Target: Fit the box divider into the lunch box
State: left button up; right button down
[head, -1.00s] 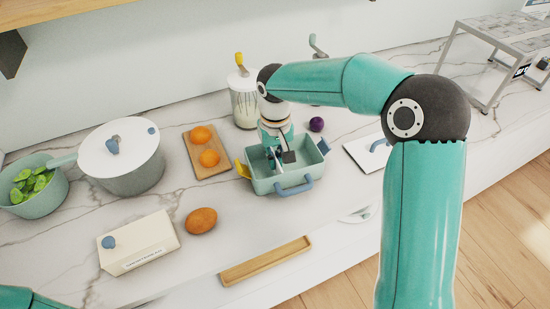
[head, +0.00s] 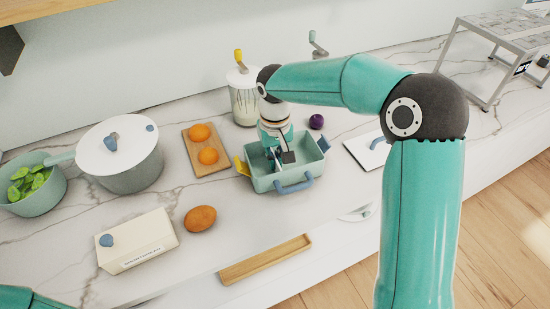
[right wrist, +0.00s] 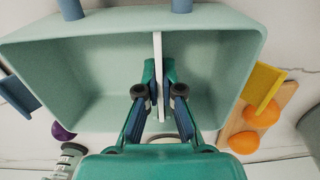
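The lunch box (head: 262,181) is a pale green open box with blue handles and a yellow latch on its left side. It stands on the marble counter, and its inside shows in the right wrist view (right wrist: 85,85). The box divider (right wrist: 158,65) is a thin white panel, upright across the middle of the box and reaching the wall at the top of that view. My right gripper (right wrist: 160,88) points down into the box, its fingers closed on both faces of the divider. The divider's lower edge is hidden. My left gripper is out of view.
A wooden board (head: 211,169) with two oranges is left of the box, and a glass jar (head: 244,106) stands behind. A purple ball (head: 316,122) and a white panel with a blue handle (head: 366,151) are to the right. A lidded pot (head: 135,170) stands farther left.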

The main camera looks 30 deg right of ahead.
jog(key=c, duration=1.2)
grip_release()
jog(key=shift+c, duration=0.2)
notch_tip(320, 180, up, 12)
